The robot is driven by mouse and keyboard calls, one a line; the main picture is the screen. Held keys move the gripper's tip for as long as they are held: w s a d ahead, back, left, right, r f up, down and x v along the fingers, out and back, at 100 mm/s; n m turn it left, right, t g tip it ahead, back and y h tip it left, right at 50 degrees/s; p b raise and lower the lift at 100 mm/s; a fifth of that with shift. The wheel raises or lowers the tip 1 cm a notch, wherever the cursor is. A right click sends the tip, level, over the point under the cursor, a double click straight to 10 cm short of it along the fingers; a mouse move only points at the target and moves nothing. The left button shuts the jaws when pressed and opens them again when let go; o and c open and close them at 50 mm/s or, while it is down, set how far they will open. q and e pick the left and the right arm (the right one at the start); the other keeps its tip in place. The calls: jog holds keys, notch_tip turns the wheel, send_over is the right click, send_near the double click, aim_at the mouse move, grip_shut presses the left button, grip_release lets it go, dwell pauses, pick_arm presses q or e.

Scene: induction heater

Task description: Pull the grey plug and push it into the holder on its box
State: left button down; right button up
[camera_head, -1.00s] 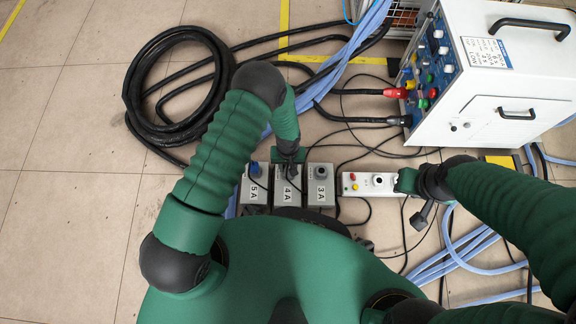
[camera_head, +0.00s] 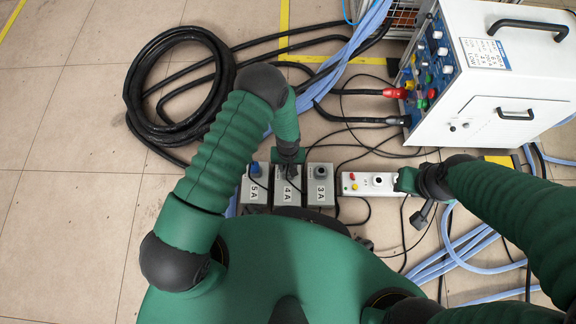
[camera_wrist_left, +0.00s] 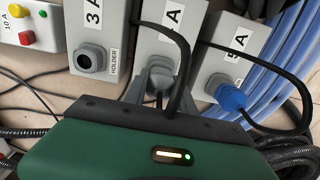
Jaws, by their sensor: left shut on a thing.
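My left gripper (camera_head: 290,160) is at the far end of the grey box marked 4 A (camera_head: 288,197). In the left wrist view it is shut on the grey plug (camera_wrist_left: 158,82), which has a black cable. The plug is at the 4 A box, and the gripper hides how deep it sits. The grey box marked 3 A (camera_head: 320,192) stands beside it. Its round grey holder (camera_wrist_left: 91,60), labelled HOLDER, looks empty in the wrist view. My right gripper (camera_head: 407,181) is at the right end of a white box, its fingers unclear.
A blue plug (camera_wrist_left: 230,97) sits in the 5 A box (camera_head: 254,190). The white button box (camera_head: 362,184) is right of the 3 A box. A white heater unit (camera_head: 490,90) stands at the upper right. Black cables and blue hoses (camera_head: 340,65) cross the floor.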

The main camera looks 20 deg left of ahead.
dwell(0.5)
pick_arm(q)
jog(key=shift+f, duration=0.55)
jog(key=c, duration=0.9)
grip_release()
jog(key=shift+c, duration=0.2)
jog(key=shift+r, duration=0.1)
